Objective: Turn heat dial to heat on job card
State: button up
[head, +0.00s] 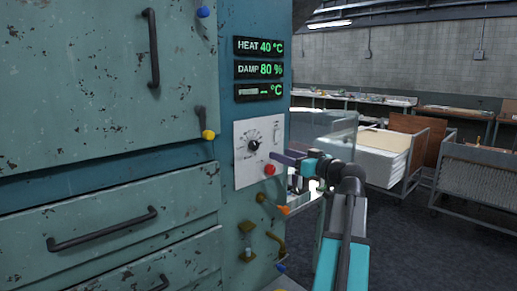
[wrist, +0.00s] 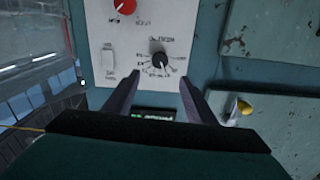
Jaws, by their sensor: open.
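The black heat dial (head: 253,145) sits on a white control panel (head: 243,170) with printed marks around it. It also shows in the wrist view (wrist: 159,61), where the panel appears upside down. My gripper (head: 280,157) is open and empty, in front of the panel and just right of the dial. In the wrist view the dial lies ahead, between the lines of the two fingers, and is not gripped. The heat display (head: 259,47) reads 40 °C. I cannot make out a job card in either view.
A damp display (head: 259,70) reads 80 %, and a third display (head: 259,92) shows dashes. Carts (head: 385,155) stand behind at right.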

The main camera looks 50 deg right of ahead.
aim_at(256, 146)
jog(key=w, duration=0.4)
jog(key=w+p, duration=0.1)
jog(key=w, duration=0.4)
jog(key=w+d+p, duration=0.1)
jog(key=w, duration=0.3)
jog(key=shift+w, duration=0.15)
jog(key=c, duration=0.9)
jog(key=shift+a, duration=0.4)
jog(key=shift+c, duration=0.7)
jog(key=shift+d+f, duration=0.1)
jog(key=shift+d, duration=0.15)
